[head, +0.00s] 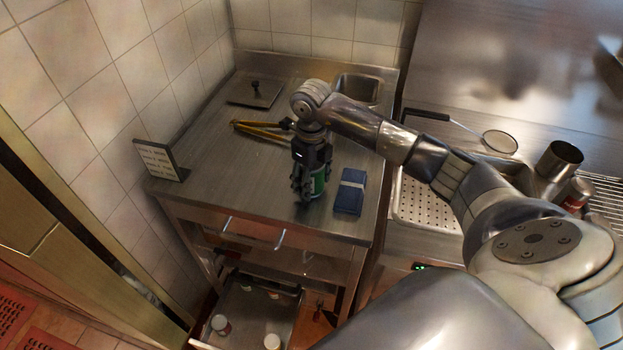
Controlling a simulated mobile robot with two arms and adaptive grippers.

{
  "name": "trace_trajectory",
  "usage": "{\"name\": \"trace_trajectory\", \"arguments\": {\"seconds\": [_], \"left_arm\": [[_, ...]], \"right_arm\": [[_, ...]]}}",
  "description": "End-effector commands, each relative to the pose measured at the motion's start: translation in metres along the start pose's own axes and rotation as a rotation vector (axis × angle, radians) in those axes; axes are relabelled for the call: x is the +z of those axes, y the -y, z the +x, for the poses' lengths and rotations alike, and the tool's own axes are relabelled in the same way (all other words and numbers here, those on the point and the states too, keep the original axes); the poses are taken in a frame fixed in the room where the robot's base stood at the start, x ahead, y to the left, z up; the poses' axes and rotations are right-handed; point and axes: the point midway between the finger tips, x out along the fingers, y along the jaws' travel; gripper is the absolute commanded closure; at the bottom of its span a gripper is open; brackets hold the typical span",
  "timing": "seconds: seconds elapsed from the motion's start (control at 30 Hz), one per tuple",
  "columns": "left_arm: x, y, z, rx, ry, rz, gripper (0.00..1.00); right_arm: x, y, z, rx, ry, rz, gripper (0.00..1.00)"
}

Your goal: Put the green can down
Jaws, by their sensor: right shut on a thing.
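The green can (318,183) is upright at the front middle of the steel counter (240,205). My right gripper (309,185) points down from above and is shut on the can. Its fingers hide much of the can. The can's bottom is at or very near the counter top; I cannot tell whether it touches. My left gripper is not in the head view.
A blue box (350,192) lies just right of the can. Yellow tongs (262,131) lie behind it. A menu sign (160,160) stands at the left edge, and a flat press with a knob (256,93) lies at the back. The counter's left front is clear.

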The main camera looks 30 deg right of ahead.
Motion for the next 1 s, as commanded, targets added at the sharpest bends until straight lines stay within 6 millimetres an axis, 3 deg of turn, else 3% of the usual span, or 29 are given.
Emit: {"name": "trace_trajectory", "arguments": {"seconds": [0.07, 0.43, 0.47, 0.53, 1.0], "left_arm": [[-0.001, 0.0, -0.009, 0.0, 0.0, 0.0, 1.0], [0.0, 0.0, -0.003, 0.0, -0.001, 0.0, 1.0], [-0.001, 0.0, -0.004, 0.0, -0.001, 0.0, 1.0], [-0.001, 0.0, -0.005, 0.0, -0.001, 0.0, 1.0], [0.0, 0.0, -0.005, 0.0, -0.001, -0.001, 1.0]], "right_arm": [[0.0, -0.001, 0.006, 0.002, 0.0, 0.001, 0.8], [0.0, 0.0, 0.016, -0.001, 0.002, 0.001, 0.8], [0.0, 0.0, 0.016, -0.001, 0.001, 0.001, 0.41], [0.0, 0.0, 0.015, -0.001, 0.0, 0.001, 0.26], [0.001, 0.0, 0.009, -0.001, 0.003, 0.001, 0.25]]}}
